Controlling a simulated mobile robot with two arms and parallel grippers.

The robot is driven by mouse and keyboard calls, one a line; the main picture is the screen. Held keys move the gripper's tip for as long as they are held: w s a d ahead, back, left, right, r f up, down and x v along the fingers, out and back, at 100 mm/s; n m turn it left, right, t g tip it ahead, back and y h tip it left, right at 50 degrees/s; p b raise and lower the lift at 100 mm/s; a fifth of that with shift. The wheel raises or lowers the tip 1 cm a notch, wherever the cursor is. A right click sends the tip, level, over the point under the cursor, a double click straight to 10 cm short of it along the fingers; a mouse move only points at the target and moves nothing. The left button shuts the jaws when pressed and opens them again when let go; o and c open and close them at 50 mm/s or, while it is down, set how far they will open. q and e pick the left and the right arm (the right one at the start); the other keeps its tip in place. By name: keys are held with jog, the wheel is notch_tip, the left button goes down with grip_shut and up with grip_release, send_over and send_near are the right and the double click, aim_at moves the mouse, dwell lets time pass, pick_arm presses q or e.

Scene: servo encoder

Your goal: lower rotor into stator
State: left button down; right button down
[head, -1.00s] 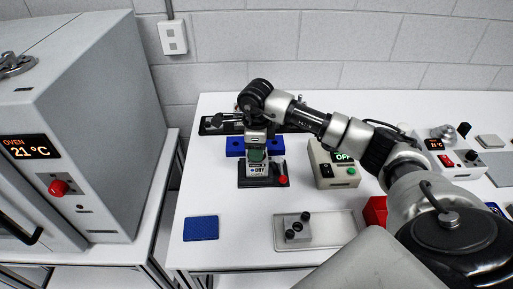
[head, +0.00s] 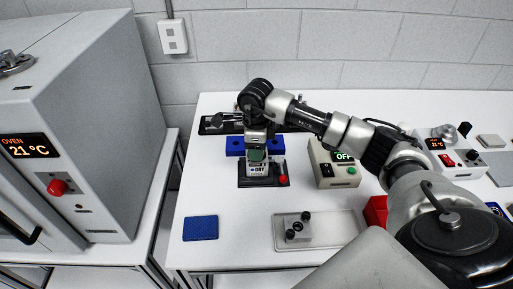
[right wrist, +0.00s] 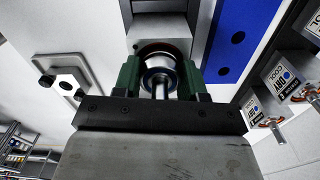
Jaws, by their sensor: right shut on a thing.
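My right gripper (head: 257,156) points down above a small fixture with a black base (head: 277,183) and a white label in the head view. In the right wrist view, its green fingers (right wrist: 160,85) are shut on the rotor (right wrist: 161,86), a silver round part with a shaft between them. A brownish curved rim (right wrist: 162,46) shows just beyond the rotor; I cannot tell if it is the stator. The gripper hides the top of the fixture, so how far the rotor sits in it cannot be told. My left gripper is out of view.
A blue block (head: 235,147) with holes stands just behind the fixture, and a red knob (head: 283,179) is on its right. A control box (head: 333,168) stands to the right. A tray (head: 335,232) and a blue mat (head: 201,228) lie in front. The oven (head: 80,150) is at left.

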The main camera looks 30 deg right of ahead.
dwell(0.7)
jog(key=shift+f, duration=0.1)
jog(key=shift+r, duration=0.3)
dwell(0.6)
jog(key=shift+c, duration=1.1)
grip_release()
jog(key=shift+f, duration=0.15)
